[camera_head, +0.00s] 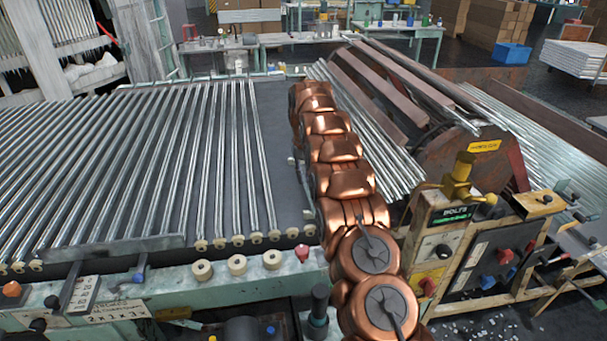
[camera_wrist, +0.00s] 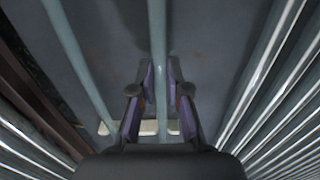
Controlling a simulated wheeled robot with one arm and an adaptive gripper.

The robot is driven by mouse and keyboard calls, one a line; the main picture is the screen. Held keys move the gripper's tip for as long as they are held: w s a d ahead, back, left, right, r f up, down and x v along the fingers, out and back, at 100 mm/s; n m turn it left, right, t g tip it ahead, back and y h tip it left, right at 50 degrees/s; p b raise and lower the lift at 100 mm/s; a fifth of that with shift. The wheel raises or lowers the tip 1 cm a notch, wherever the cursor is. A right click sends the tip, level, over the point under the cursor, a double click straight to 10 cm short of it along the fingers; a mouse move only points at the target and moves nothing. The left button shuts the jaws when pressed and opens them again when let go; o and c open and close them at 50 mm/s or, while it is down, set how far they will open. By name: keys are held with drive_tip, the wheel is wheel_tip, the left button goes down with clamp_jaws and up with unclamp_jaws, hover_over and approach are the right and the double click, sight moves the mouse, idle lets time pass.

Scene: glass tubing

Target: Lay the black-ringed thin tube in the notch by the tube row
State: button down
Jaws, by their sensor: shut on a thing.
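My gripper (camera_wrist: 160,78) is shut on a thin pale tube (camera_wrist: 157,30), which runs lengthwise between its fingers in the wrist view. No black ring can be made out on this tube. Pale blocks (camera_wrist: 103,128) show behind the fingers, on the far side of the dark bed; I cannot tell whether one is the notch. The tube row (camera_head: 140,155) lies on the bed at left in the head view, and my arm reaches along its right side. My arm hides the gripper and most of the held tube there.
Another thin tube (camera_wrist: 75,55) lies beside the held one. A pile of tubes (camera_head: 375,135) with rusty beams (camera_head: 375,85) stands right of my arm. A control box (camera_head: 445,235) with a yellow valve is at front right. A bare bed strip (camera_head: 275,130) shows left of my arm.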

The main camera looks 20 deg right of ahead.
sight(304, 178)
drive_tip(key=shift+f+b, duration=0.3)
drive_tip(key=shift+f, duration=0.15)
drive_tip(key=c, duration=1.2)
unclamp_jaws()
drive_tip(key=shift+o, duration=0.2)
drive_tip(key=shift+r+p, duration=0.45)
drive_tip(key=shift+r, duration=0.2)
drive_tip(key=shift+w+r+b, duration=0.1)
drive_tip(key=shift+r+b, duration=0.3)
drive_tip(key=shift+b, duration=0.1)
drive_tip(key=shift+r+b, duration=0.45)
drive_tip(key=shift+r, duration=1.35)
wheel_tip(304, 178, up, 7)
drive_tip(key=p, duration=0.6)
drive_tip(key=shift+p, duration=0.3)
drive_tip(key=shift+s+r, duration=0.1)
drive_tip(key=shift+s, duration=0.1)
